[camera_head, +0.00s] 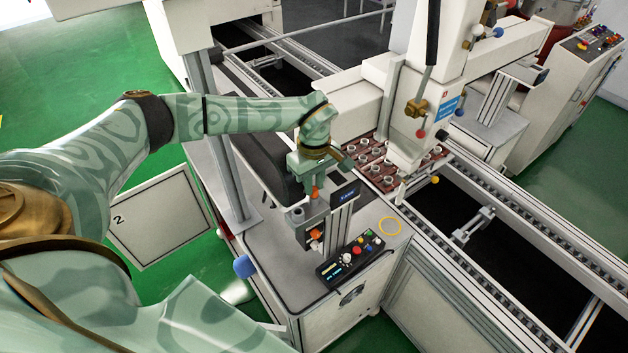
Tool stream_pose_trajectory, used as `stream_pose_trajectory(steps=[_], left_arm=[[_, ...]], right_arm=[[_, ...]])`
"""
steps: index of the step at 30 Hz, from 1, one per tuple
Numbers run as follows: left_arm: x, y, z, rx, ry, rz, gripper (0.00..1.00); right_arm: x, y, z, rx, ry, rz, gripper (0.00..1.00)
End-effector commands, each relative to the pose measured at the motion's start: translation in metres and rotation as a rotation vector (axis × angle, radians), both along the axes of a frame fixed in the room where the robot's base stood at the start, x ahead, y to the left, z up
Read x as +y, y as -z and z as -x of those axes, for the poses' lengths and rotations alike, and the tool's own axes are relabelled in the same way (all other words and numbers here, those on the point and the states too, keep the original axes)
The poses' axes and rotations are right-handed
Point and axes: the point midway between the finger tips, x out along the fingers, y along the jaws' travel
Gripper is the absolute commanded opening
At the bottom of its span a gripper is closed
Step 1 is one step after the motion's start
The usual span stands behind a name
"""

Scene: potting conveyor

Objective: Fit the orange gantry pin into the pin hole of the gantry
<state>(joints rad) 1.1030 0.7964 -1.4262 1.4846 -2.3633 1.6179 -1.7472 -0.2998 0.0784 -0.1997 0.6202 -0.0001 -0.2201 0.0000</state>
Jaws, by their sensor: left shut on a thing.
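My left gripper (312,178) points down over the front bench and is shut on the orange gantry pin (315,193). Only a small orange part of the pin shows below the fingers. Directly below is a grey block (311,214) on a small upright fixture. I cannot tell whether the pin touches the block or is in a hole, and no pin hole is clear at this size. A second orange part (317,234) shows lower on the fixture. My right gripper is not in view.
A control box with coloured buttons (350,258) lies in front of the fixture. A reddish tray of small pots (385,172) stands behind, under a large white machine head (402,110). A conveyor rail (505,265) runs along the right.

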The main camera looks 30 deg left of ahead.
Motion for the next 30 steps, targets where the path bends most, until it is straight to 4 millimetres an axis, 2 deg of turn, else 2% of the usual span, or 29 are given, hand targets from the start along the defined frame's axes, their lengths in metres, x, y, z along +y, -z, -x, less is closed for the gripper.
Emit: stream_pose_trajectory(steps=[2,3,5,14,17,20,30], left_arm=[[0.0,0.003,0.0,0.0,0.0,0.0,0.0],[0.0,0.002,0.0,0.0,0.0,0.0,0.27],[0.0,0.002,0.0,0.0,0.0,0.0,0.43],[0.0,0.001,0.0,-0.001,0.0,0.0,0.44],[0.0,-0.007,-0.001,-0.004,0.002,0.001,0.44],[0.0,-0.024,-0.002,-0.006,0.001,0.0,0.44],[0.0,-0.114,-0.002,-0.007,0.001,0.0,0.44]], right_arm=[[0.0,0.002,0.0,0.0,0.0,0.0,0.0],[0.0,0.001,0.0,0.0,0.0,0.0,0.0],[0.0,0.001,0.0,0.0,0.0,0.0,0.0],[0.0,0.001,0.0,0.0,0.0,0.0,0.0],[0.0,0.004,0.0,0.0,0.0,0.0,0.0],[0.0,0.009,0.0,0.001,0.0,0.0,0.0],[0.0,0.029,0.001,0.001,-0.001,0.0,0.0]])
